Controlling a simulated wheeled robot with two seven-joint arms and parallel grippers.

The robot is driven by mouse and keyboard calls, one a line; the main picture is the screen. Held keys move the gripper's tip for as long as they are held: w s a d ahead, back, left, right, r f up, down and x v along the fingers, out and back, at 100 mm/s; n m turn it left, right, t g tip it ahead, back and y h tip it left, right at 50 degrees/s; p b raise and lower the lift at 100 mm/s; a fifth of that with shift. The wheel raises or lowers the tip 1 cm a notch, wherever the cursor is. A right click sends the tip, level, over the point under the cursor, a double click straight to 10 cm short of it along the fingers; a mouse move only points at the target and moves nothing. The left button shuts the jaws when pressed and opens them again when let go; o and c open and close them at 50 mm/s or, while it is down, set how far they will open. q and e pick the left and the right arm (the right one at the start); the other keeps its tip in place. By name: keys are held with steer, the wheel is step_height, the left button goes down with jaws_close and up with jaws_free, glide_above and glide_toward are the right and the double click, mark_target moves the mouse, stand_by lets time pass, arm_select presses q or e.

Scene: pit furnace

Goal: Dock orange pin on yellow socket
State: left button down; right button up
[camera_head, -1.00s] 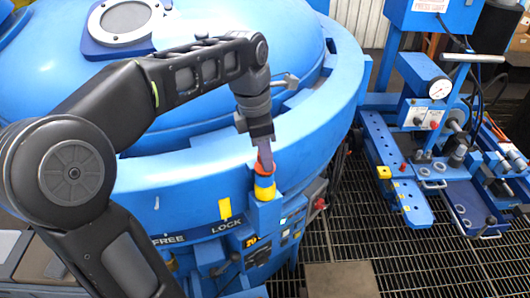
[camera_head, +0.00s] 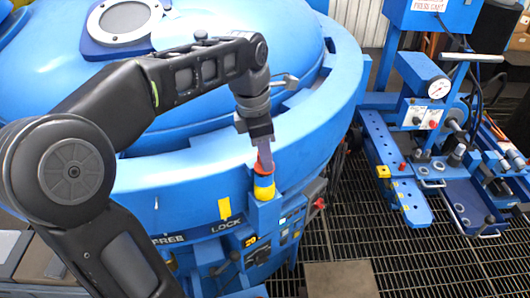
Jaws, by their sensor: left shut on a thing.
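My left arm reaches in from the left over the blue furnace. My left gripper (camera_head: 264,148) points down and is shut on the orange pin (camera_head: 264,167). The pin sits directly above the yellow socket (camera_head: 264,191) on the furnace's front rim, and in this view the two meet. I cannot tell how deep the pin is in the socket, since the socket's wall hides its lower end. My right gripper is not in view.
The furnace rim (camera_head: 330,110) curves behind the gripper. Below the socket is a control box (camera_head: 290,222) with switches. A blue press cart (camera_head: 400,185) with a gauge (camera_head: 439,89) stands at right. Dark floor grating (camera_head: 350,230) lies between them.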

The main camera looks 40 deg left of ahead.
arm_select(q)
steer(key=shift+f+b, duration=0.45)
steer(key=shift+f, duration=0.15)
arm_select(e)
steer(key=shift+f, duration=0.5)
arm_select(q)
steer(key=c, duration=1.3)
jaws_free()
steer(key=shift+c, duration=0.2)
